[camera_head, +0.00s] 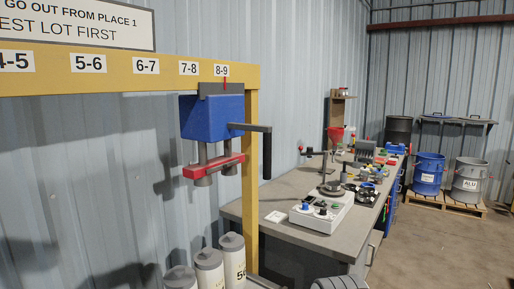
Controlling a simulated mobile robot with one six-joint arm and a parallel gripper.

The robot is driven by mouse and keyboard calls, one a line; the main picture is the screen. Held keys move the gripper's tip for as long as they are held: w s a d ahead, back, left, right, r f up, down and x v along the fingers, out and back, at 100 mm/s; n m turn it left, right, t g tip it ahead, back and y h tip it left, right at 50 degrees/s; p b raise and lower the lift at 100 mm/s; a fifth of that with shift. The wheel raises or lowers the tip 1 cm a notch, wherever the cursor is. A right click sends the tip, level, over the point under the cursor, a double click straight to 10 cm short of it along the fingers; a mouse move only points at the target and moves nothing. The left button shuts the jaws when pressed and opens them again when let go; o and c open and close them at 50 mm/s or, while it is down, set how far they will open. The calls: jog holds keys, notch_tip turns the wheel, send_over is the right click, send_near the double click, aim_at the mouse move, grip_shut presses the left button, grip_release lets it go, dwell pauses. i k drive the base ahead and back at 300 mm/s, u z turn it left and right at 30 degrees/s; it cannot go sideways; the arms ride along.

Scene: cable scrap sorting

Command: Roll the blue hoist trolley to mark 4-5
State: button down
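The blue hoist trolley (210,118) hangs from the yellow rail (120,72) near its right end. Its red pointer (225,83) is at mark 8-9 (221,70). A black crank-like handle (266,152) sticks out on its right and hangs down. Below the blue body, a red crossbar (213,166) with grey cups hangs on two rods. Mark 4-5 (15,62) is at the left picture edge, its first digit partly cut off. Marks 5-6, 6-7 and 7-8 lie between. My gripper is not in view.
A yellow post (250,215) stands under the rail's right end. White grey-topped canisters (209,268) stand below the trolley. A grey workbench (270,205) with tools is to the right. Blue (428,172) and grey (468,180) drums stand at the back right. Floor is open at right.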

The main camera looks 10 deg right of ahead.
aim_at(217, 114)
jog(key=u, duration=0.1)
jog(key=k, duration=0.95)
jog(key=z, duration=0.7)
jog(key=i, duration=1.4)
jog(key=u, duration=0.45)
